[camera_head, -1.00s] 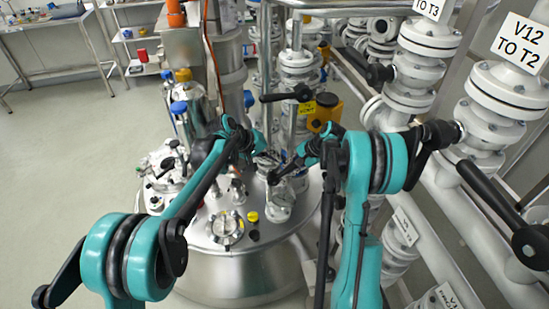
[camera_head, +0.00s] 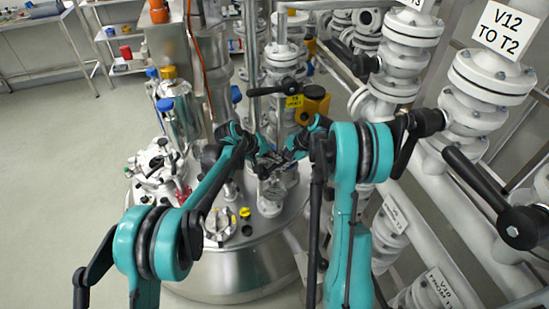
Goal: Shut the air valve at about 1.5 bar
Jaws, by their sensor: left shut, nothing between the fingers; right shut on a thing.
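The steel reactor vessel (camera_head: 235,270) stands in the middle, with several fittings on its lid. My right gripper (camera_head: 272,164) comes in from the right above a pale flanged fitting (camera_head: 270,195) on the lid. It is shut on a small dark part there, likely a valve handle, mostly hidden by the fingers. My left gripper (camera_head: 262,152) is shut and empty, close beside the right one, at the same cluster of fittings. Both grippers are small and crowded in the view. I cannot make out a gauge reading or the valve's exact position.
A black lever (camera_head: 278,88) and a yellow box (camera_head: 313,103) sit behind the grippers. A round port (camera_head: 219,224) and a yellow cap (camera_head: 245,212) are on the lid's front. White pipes with labelled valves (camera_head: 492,90) crowd the right. Floor (camera_head: 50,180) is clear at left.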

